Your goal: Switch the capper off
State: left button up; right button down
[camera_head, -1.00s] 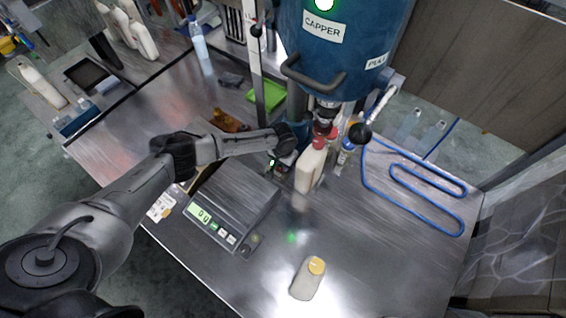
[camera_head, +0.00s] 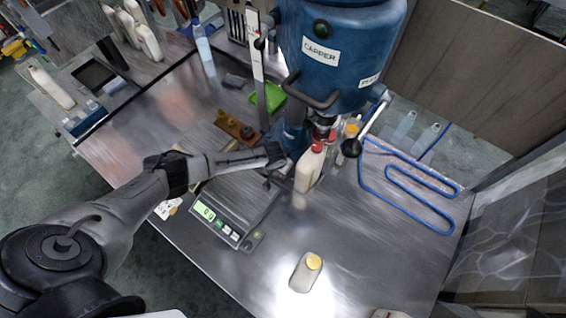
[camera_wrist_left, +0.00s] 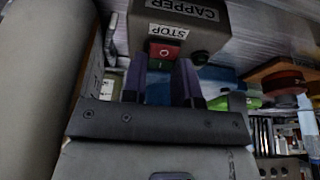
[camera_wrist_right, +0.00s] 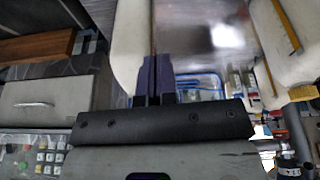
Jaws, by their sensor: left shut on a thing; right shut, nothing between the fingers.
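The blue capper (camera_head: 345,75) stands at the back of the table, and the lamp above its label is dark. In the left wrist view its grey switch box (camera_wrist_left: 215,38) shows upside-down CAPPER and STOP labels and a dark round lamp. The red part of its switch (camera_wrist_left: 163,50) lies just beyond my left fingertips, with green below it. My left gripper (camera_wrist_left: 160,75) is shut on the switch, with one finger on each side. In the head view my left gripper (camera_head: 278,160) hides most of the box. My right gripper (camera_wrist_right: 154,78) is shut and empty, away from the capper.
A cream bottle with a red cap (camera_head: 308,170) stands under the capper head. A blue tube frame (camera_head: 415,185) lies right. The front middle table is mostly clear.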

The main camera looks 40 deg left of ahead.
pick_arm(q)
jog(key=o, duration=0.9)
jog(key=shift+r, duration=0.1)
jog(key=shift+p+v, duration=0.85)
jog(key=shift+v, duration=5.95)
